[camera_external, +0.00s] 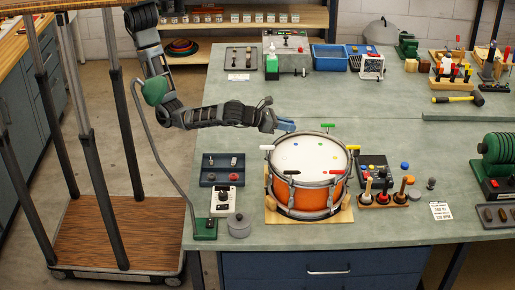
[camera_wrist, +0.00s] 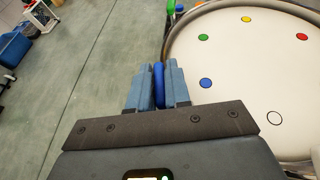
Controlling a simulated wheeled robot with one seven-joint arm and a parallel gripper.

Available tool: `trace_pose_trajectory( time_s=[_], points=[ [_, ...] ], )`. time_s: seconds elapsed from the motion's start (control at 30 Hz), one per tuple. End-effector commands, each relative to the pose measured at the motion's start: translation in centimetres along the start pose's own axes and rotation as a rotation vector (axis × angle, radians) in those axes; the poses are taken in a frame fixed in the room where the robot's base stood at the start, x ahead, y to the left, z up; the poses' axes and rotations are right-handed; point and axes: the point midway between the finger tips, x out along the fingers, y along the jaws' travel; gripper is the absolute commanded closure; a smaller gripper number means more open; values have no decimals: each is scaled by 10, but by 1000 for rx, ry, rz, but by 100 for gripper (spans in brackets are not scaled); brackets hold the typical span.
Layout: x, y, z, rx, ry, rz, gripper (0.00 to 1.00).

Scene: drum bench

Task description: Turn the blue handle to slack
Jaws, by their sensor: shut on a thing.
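The drum (camera_external: 305,188) has an orange shell and a white head, and it stands on a wooden base on the bench. Handles in white, green, yellow and black sit around its rim. My gripper (camera_external: 288,126) is at the drum's back left edge. In the wrist view my gripper (camera_wrist: 158,84) has its blue-grey fingers closed on both sides of the blue handle (camera_wrist: 158,76), just outside the rim. The drum head (camera_wrist: 240,70) shows blue, green, yellow and red dots and an open circle. In the external view the blue handle is hidden by the fingers.
A dark tray (camera_external: 222,178) and a white control box (camera_external: 223,203) stand left of the drum. A rack of mallets (camera_external: 378,200) stands to its right. Blue bins (camera_external: 330,58) are at the back. The bench behind my gripper is clear.

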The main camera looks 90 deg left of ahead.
Motion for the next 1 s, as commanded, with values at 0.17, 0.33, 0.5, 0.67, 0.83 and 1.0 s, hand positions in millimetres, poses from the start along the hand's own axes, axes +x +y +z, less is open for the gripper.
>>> trace_pose_trajectory(
  time_s=[0.17,0.33,0.5,0.67,0.83,1.0],
  points=[
    [0,0,4,-59,-2,152,100],
    [1,-1,2,-124,-2,302,100],
    [1,-1,3,-187,-3,451,100],
    [1,-1,3,-244,-2,592,100],
    [0,0,3,-305,-2,740,100],
    [0,0,2,-354,0,857,100]
  ],
)
